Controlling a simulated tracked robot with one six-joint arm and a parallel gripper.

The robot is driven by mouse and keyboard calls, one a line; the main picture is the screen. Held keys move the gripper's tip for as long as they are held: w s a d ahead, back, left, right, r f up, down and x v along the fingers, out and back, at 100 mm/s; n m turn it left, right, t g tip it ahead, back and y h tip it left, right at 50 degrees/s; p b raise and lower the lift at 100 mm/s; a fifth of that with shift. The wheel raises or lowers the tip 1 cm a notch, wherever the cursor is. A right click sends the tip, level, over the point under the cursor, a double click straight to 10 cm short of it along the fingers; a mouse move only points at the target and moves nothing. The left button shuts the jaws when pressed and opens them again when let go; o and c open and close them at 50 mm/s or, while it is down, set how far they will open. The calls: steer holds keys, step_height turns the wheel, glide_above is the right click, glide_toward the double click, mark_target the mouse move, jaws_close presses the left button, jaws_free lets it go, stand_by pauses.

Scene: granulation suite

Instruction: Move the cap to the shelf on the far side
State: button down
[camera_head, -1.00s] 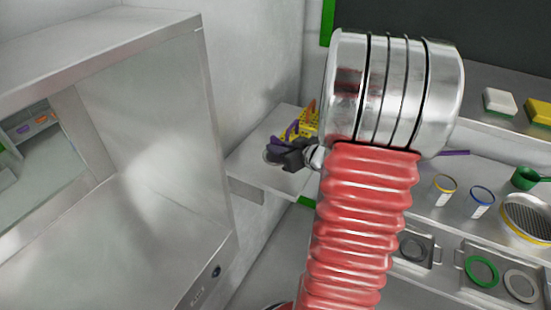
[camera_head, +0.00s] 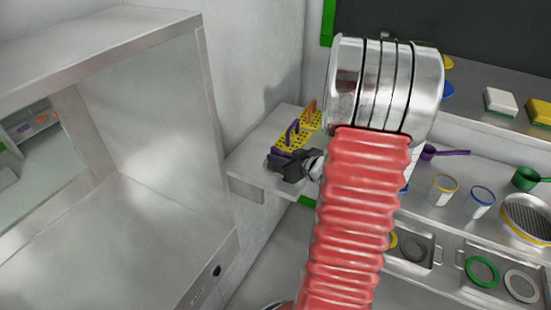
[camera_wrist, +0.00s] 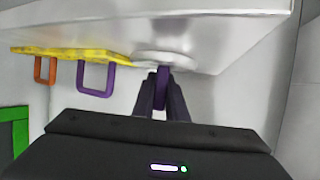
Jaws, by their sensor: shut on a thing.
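In the wrist view, which shows the scene upside down, my gripper (camera_wrist: 160,92) is shut on the upright purple grip of the cap (camera_wrist: 165,58). The cap is a pale round disc. It is at the wall shelf's surface (camera_wrist: 225,35), beside the yellow rack; I cannot tell whether it touches. In the head view my gripper (camera_head: 284,166) is over the wall shelf (camera_head: 245,165), near its front end. Only a bit of purple shows there, and my gripper hides most of the cap.
A yellow perforated rack (camera_head: 283,146) with purple and orange handles stands on the shelf close to my gripper. A large metal cabinet (camera_head: 165,130) is at left. At right, a counter holds cups, a purple scoop (camera_head: 445,153) and a sieve (camera_head: 530,215).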

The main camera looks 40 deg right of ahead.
steer(key=c, duration=1.8)
jaws_free()
steer(key=shift+o, duration=0.2)
steer(key=shift+r, duration=0.1)
steer(key=shift+s+r, duration=0.15)
steer(key=shift+s, duration=0.25)
steer(key=v, duration=1.1)
steer(key=shift+s, duration=0.15)
